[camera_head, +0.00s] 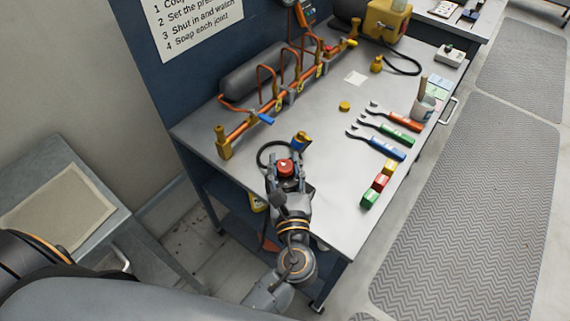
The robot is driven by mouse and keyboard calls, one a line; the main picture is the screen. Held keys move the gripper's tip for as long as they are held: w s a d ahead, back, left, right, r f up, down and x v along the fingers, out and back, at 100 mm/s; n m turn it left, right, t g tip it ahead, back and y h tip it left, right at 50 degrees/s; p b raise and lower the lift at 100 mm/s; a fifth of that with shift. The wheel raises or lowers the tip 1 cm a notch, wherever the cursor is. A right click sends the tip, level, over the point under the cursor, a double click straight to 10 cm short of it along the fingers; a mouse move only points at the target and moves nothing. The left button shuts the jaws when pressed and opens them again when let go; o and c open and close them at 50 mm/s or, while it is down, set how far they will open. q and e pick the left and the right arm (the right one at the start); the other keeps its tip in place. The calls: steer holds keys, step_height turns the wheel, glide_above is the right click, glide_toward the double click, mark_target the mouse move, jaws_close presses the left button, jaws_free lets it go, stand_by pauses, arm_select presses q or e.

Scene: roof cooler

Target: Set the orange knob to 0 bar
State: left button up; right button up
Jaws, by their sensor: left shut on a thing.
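A red-orange round knob (286,167) with a small pale mark on top sits at the left front edge of the grey workbench. My left gripper (285,179) is at the knob, its fingers shut on it from the near side. The fingers hide the knob's lower part, and the mark is too small to read. My right gripper is not in view.
A copper pipe manifold (251,123) with a grey cylinder (262,73) runs along the bench's back. Several wrenches (381,146) and coloured blocks (370,198) lie to the right. The bench (325,190) is bare between knob and blocks. Floor mats (470,210) lie right.

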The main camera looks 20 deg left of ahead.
arm_select(q)
steer(key=shift+n+y, duration=0.3)
steer(key=shift+y, duration=0.1)
steer(key=o, duration=1.2)
steer(key=v, duration=1.2)
steer(key=shift+r, duration=0.2)
steer(key=shift+a+f, duration=0.1)
steer(key=shift+a, duration=0.05)
